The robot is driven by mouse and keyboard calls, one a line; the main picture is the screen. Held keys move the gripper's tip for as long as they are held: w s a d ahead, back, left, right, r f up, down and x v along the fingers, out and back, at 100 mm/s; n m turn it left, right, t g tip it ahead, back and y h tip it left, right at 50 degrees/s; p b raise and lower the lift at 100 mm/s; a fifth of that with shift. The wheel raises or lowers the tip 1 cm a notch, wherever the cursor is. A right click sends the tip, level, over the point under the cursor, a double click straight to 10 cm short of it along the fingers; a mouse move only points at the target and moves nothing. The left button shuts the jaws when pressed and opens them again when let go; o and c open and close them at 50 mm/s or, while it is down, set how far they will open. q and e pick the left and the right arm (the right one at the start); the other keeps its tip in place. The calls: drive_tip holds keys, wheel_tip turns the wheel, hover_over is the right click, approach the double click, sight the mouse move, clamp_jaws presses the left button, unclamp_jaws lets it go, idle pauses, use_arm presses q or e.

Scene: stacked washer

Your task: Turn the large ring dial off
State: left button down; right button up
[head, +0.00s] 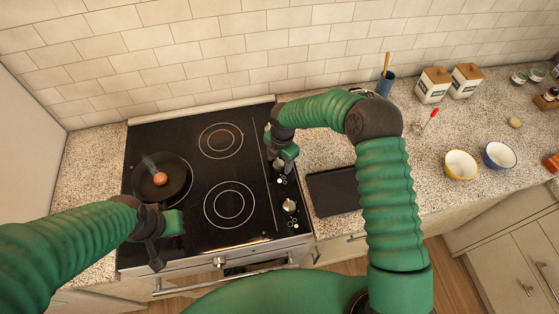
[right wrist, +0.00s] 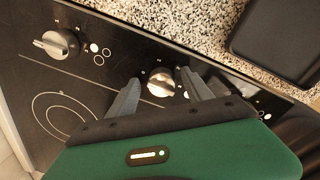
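The black cooktop (head: 188,186) has silver dials along its right strip. One dial (head: 289,206) stands clear near the front right; it also shows at the upper left of the right wrist view (right wrist: 60,43). Another dial (right wrist: 160,82) sits between the two fingers of my right gripper (right wrist: 158,88). The fingers are spread with a gap on each side of it. In the head view my right gripper (head: 282,161) is over the dial strip and hides part of it. Which dial is the large ring one is not clear. My left gripper (head: 160,242) is over the front left of the cooktop; its opening is unclear.
A dark pan (head: 168,190) with an orange round item (head: 160,178) steams at the left of the cooktop. A black tray (head: 334,191) lies on the counter right of the dials. Bowls and canisters stand farther right. An oven handle (head: 220,285) runs along the front.

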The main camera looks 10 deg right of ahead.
sight(282, 165)
drive_tip(key=shift+r, duration=0.1)
wheel_tip(282, 165, up, 16)
drive_tip(key=b, duration=0.2)
drive_tip(key=shift+s+d+r, duration=0.25)
drive_tip(key=shift+s+d, duration=0.05)
drive_tip(key=shift+s, duration=0.1)
